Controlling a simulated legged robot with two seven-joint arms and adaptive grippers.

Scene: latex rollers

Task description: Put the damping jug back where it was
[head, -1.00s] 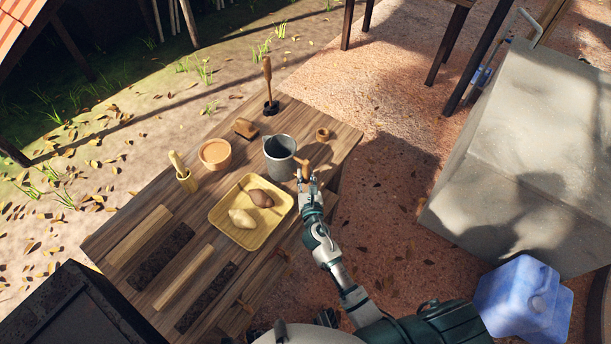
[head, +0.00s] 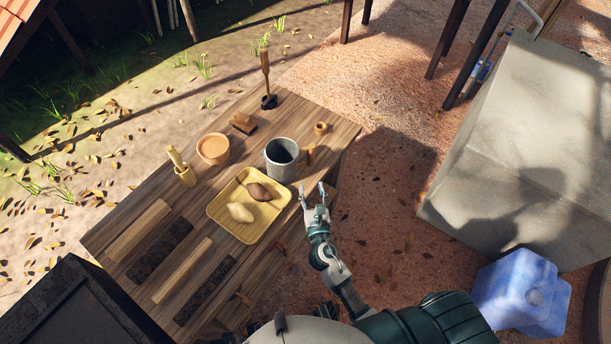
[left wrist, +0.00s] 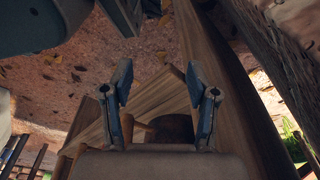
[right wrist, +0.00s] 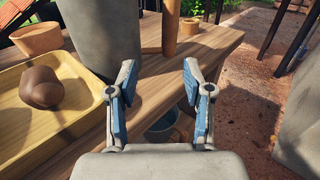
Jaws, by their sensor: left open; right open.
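The damping jug, a grey metal jug (head: 282,166) with an upright wooden handle (head: 311,153), stands upright on the wooden table at the tray's upper right. In the right wrist view, the jug (right wrist: 100,35) is close ahead to the left, its top cut off, and its handle (right wrist: 170,28) is beyond the fingers. My right gripper (head: 313,190) is open and empty, on the near side of the jug and apart from its handle. My left gripper (left wrist: 160,92) is open and empty; it shows only in the left wrist view, facing wooden parts.
A yellow tray (head: 221,207) with two lumps lies beside the jug. A clay bowl (head: 213,149), a holder with tools (head: 185,176), a brown block (head: 243,123), a small ring-shaped piece (head: 321,128) and an upright tool (head: 267,80) stand around. A blue container (head: 520,292) is at lower right.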

